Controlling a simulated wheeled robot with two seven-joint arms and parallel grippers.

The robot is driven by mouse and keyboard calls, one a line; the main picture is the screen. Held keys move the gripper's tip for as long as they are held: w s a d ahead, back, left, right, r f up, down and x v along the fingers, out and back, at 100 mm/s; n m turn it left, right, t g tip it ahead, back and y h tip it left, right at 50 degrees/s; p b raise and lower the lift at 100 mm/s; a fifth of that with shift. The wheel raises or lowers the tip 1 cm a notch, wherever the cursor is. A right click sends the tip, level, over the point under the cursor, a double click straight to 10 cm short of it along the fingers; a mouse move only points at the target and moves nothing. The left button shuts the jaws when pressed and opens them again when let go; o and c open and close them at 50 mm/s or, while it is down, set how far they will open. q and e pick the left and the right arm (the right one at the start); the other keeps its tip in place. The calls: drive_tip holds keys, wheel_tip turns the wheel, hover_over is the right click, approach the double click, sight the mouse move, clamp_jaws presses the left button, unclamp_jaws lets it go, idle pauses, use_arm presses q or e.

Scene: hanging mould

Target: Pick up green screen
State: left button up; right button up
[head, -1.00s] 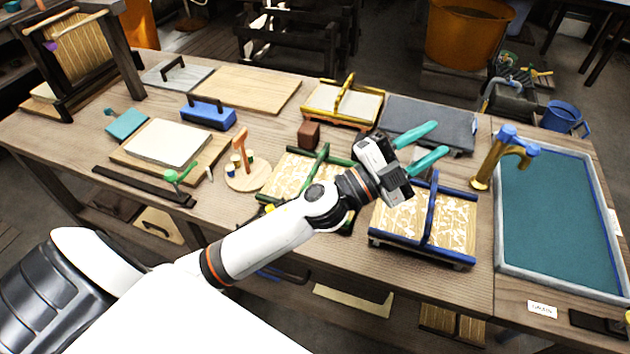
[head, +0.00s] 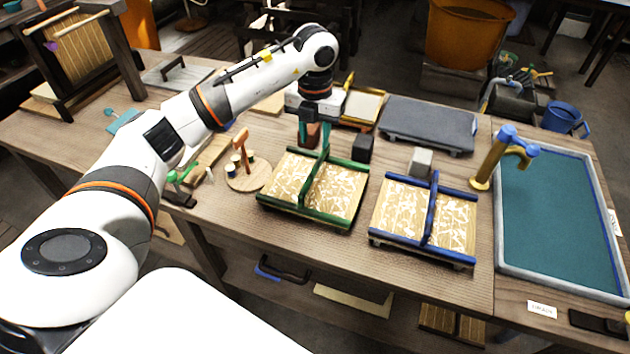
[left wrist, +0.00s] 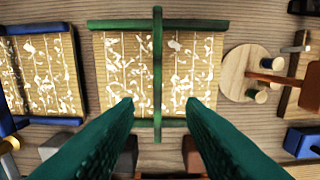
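The green screen (head: 338,188) is a slatted mat with white flecks, green side bars and a green handle bar across its middle. It lies flat on the table, and shows in the left wrist view (left wrist: 120,65). My left gripper (head: 313,142) points down over the screen's far side. Its teal fingers are apart and empty. In the left wrist view, the fingertips (left wrist: 160,105) stand either side of the handle's line, with the handle running between them. I cannot tell how high they are above it. My right gripper is not in view.
A similar blue screen (head: 403,212) lies to the right. A dark block (head: 363,148) and a grey block (head: 421,161) stand behind the screens. A round wooden stand (head: 247,178) is close on the left. A basin (head: 555,220) is at the far right.

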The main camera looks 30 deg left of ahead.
sight(316, 166)
use_arm(q)
wheel_tip(316, 166, down, 6)
drive_tip(key=shift+f+p, duration=0.1)
drive_tip(key=shift+p, duration=0.35)
drive_tip(key=shift+d+f+p, duration=0.15)
drive_tip(key=shift+f+p, duration=0.5)
drive_tip(key=shift+f, duration=2.1)
drive_tip(key=shift+c, duration=0.6)
clamp_jaws()
